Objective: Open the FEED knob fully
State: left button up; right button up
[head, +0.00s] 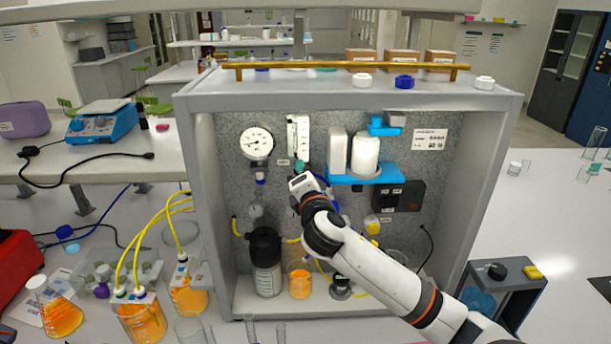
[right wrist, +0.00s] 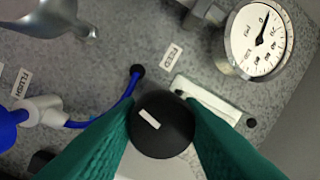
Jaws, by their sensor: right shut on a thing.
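The FEED knob (right wrist: 161,127) is a round black knob with a white bar mark, seen close up in the right wrist view. The mark slants from upper left to lower right in that view. The FEED label (right wrist: 172,56) is on the speckled panel above it. My right gripper (right wrist: 160,130) is shut on the knob, one green finger on each side. In the head view my right gripper (head: 301,168) reaches the panel below the flow meter and hides the knob. My left gripper is not in view.
A pressure gauge (head: 257,143) and a flow meter (head: 298,137) are close to the gripper. A FLUSH label (right wrist: 20,83) and blue tubing (right wrist: 110,112) show in the right wrist view. A black-capped bottle (head: 267,262) and an orange beaker (head: 299,284) stand below, inside the cabinet.

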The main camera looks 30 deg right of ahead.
jog(key=shift+n, duration=1.6)
jog(key=shift+f+y, duration=0.1)
jog(key=shift+y, duration=0.2)
jog(key=o, duration=0.9)
jog(key=shift+o, duration=0.2)
jog(key=shift+a, duration=0.1)
jog(key=b+v, duration=0.5)
jog(key=v, duration=0.7)
jog(key=shift+r, duration=0.25)
